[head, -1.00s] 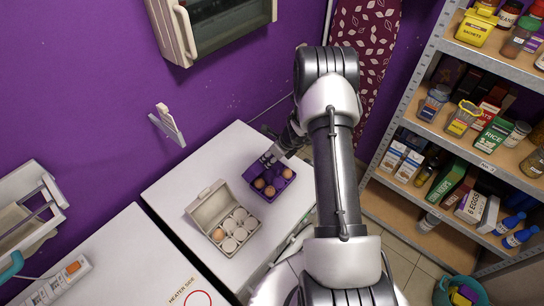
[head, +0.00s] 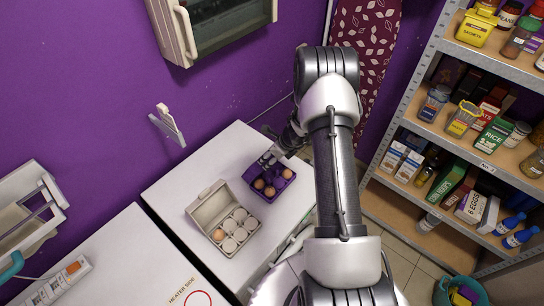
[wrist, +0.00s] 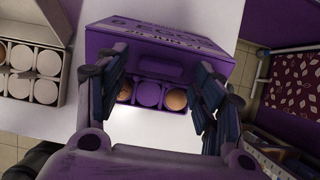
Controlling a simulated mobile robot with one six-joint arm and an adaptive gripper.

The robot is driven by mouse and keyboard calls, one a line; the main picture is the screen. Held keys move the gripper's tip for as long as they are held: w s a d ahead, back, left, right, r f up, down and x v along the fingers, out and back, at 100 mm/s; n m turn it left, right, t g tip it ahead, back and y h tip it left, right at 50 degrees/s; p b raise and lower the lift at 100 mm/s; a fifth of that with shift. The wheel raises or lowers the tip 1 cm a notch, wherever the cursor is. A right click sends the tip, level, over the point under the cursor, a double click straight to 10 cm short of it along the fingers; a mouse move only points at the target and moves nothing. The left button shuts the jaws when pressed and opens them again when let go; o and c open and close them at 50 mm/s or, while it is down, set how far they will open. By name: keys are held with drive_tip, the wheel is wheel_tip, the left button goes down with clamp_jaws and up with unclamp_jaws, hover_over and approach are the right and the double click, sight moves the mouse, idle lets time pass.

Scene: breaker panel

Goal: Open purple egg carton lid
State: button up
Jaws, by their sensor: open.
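The purple egg carton (head: 283,189) lies on the white worktop, and brown eggs show inside it in the head view. In the wrist view its purple lid (wrist: 180,42), with dark printing, rises behind a row of cells with brown eggs (wrist: 175,99) at the sides, so the lid stands at least partly open. How far it is tilted I cannot tell.
An open grey egg carton (head: 207,209) with one brown egg and several pale ones stands beside the purple one, also at left in the wrist view. The white worktop (head: 170,187) is clear at left. A purple wall is behind; a stocked shelf (head: 425,118) stands at right.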

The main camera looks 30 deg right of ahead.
drive_tip(key=v, duration=1.2)
drive_tip(key=shift+c, duration=0.2)
